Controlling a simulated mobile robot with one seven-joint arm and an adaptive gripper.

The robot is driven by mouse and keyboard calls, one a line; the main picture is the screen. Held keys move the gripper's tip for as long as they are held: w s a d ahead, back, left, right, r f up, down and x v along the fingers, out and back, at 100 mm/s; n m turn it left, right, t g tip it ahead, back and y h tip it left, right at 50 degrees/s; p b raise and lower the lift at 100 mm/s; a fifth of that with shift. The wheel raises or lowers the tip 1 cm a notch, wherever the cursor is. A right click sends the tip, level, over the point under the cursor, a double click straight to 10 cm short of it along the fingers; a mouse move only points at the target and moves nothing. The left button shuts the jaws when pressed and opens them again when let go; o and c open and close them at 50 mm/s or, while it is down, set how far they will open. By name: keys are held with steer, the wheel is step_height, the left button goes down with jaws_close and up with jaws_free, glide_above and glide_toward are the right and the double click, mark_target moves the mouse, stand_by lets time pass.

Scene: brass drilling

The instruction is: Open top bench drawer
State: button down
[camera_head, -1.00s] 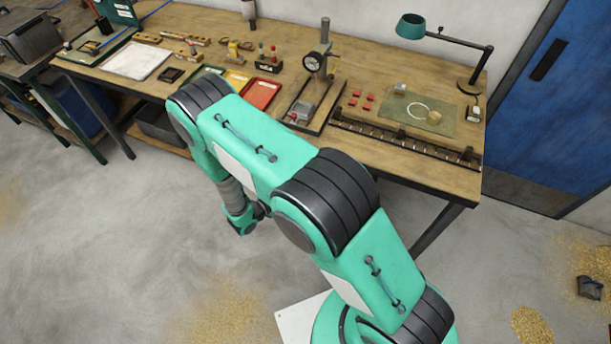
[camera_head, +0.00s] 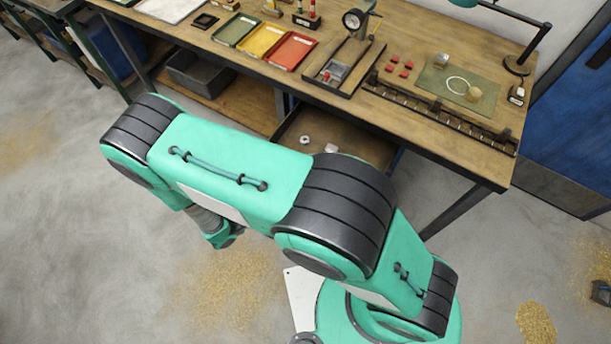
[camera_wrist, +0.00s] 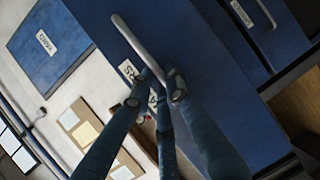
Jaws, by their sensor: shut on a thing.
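The top bench drawer (camera_head: 355,143) stands out from under the bench's front edge in the head view. Its wooden inside shows, with a small ring and a pale block in it. Its front is hidden behind my arm there. In the wrist view a blue drawer front (camera_wrist: 215,75) fills the middle, with a grey bar handle (camera_wrist: 134,38) and a partly covered white label. My gripper (camera_wrist: 156,96) is shut on the lower end of this handle, one fingertip on each side. My gripper is hidden in the head view.
The wooden bench (camera_head: 425,75) carries a drill stand (camera_head: 352,45), coloured trays (camera_head: 262,40) and a green mat (camera_head: 460,88). A grey bin (camera_head: 200,75) sits on the lower shelf. Another blue drawer with a handle (camera_wrist: 268,14) shows at the wrist view's upper right.

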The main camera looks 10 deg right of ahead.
steer(key=s+a, duration=0.4)
steer(key=a, duration=0.1)
steer(key=shift+s, duration=0.35)
steer(key=c, duration=1.7)
jaws_free()
steer(key=shift+d, duration=0.1)
steer(key=shift+o, duration=0.2)
steer(key=v, duration=1.2)
steer(key=shift+w, duration=0.1)
